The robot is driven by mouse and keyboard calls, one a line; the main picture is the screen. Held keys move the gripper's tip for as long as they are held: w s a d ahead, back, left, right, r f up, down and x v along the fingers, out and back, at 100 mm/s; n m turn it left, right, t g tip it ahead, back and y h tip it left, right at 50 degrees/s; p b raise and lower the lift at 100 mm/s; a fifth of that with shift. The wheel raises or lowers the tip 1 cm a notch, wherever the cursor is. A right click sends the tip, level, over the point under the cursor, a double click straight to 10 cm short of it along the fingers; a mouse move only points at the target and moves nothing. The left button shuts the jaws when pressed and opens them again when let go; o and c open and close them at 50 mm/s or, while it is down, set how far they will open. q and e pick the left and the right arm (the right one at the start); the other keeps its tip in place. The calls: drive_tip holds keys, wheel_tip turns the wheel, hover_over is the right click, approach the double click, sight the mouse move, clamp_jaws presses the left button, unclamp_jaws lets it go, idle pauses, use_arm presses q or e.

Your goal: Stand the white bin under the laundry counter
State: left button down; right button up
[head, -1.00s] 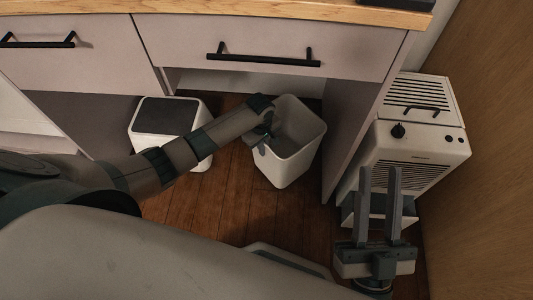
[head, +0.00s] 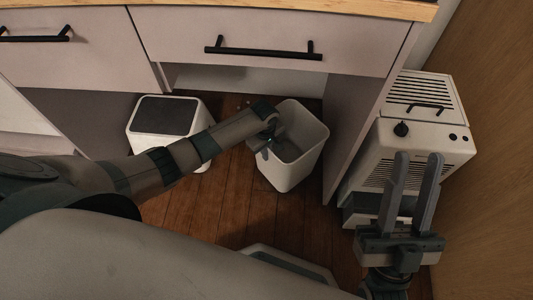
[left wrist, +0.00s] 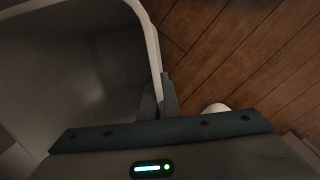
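The white bin (head: 288,172) is open-topped and empty as far as I see, at the front of the opening under the laundry counter (head: 230,32), left of its side panel. It looks roughly upright; whether its base touches the floor I cannot tell. My left gripper (head: 265,143) is at the bin's left rim. In the left wrist view its fingers (left wrist: 159,100) lie on both sides of the bin wall (left wrist: 152,45), closed on it. My right gripper (head: 412,192) is open and empty, in front of the white appliance.
A white container with a dark top (head: 165,117) stands left of the bin. A white vented appliance (head: 435,145) stands right of the side panel (head: 350,110), near a wooden wall (head: 495,190). Bare wood floor (head: 215,190) lies between container and bin.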

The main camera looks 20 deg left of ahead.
use_arm(q)
drive_tip(key=shift+f, duration=0.1)
drive_tip(key=c, duration=2)
unclamp_jaws()
use_arm(e)
drive_tip(key=shift+a+f, duration=0.1)
